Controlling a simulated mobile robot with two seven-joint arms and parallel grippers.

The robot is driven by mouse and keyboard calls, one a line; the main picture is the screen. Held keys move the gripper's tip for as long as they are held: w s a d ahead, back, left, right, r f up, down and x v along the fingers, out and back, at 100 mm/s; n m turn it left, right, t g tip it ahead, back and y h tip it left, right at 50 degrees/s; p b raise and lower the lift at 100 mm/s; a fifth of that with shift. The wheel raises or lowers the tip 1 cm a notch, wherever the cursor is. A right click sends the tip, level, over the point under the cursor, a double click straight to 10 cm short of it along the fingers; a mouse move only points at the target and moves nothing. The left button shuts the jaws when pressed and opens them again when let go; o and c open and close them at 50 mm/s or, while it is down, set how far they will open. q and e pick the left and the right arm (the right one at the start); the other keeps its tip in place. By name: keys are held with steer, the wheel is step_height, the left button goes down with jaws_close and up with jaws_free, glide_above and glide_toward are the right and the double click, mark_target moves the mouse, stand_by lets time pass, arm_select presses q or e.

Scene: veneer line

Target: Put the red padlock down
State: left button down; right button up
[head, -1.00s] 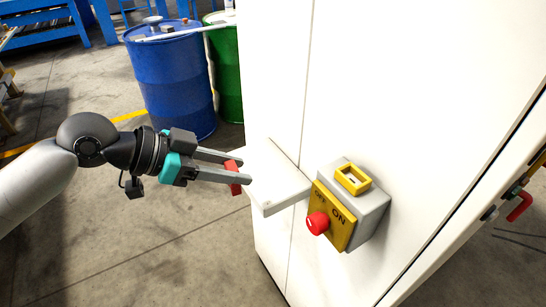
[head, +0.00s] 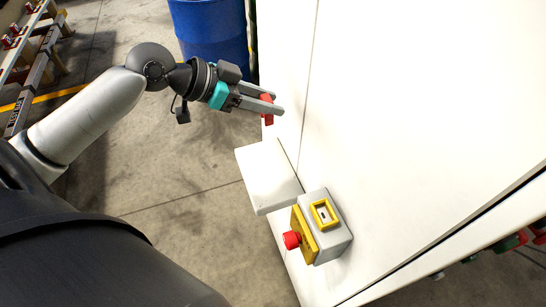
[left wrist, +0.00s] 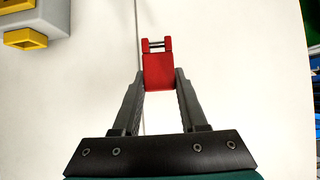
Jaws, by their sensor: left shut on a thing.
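The red padlock (head: 267,110) is between the fingers of my left gripper (head: 272,104), which is shut on it. In the left wrist view the padlock (left wrist: 158,70) sits at the fingertips, its red body gripped and its shackle end pointing away. The padlock is held in the air in front of the white cabinet (head: 400,120), above and beyond a small white shelf (head: 266,178) on the cabinet's side. I cannot tell whether it touches the cabinet. My right gripper is not in view.
A grey and yellow switch box (head: 325,225) with a red knob (head: 291,240) sticks out of the cabinet near the shelf. A blue drum (head: 212,35) stands behind. Red items lie on a rack (head: 35,50) at the far left. The shelf top looks bare.

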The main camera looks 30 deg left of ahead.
arm_select(q)
steer(key=shift+f+b, duration=0.7)
steer(key=shift+f, duration=8.2)
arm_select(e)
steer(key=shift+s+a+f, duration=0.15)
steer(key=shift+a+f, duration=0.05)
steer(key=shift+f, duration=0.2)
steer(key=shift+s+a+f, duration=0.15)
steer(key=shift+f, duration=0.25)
arm_select(q)
steer(key=shift+f, duration=0.15)
steer(key=shift+c, duration=2.2)
jaws_free()
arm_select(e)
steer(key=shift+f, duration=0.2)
arm_select(q)
steer(key=v, duration=1.2)
steer(key=shift+r, duration=0.2)
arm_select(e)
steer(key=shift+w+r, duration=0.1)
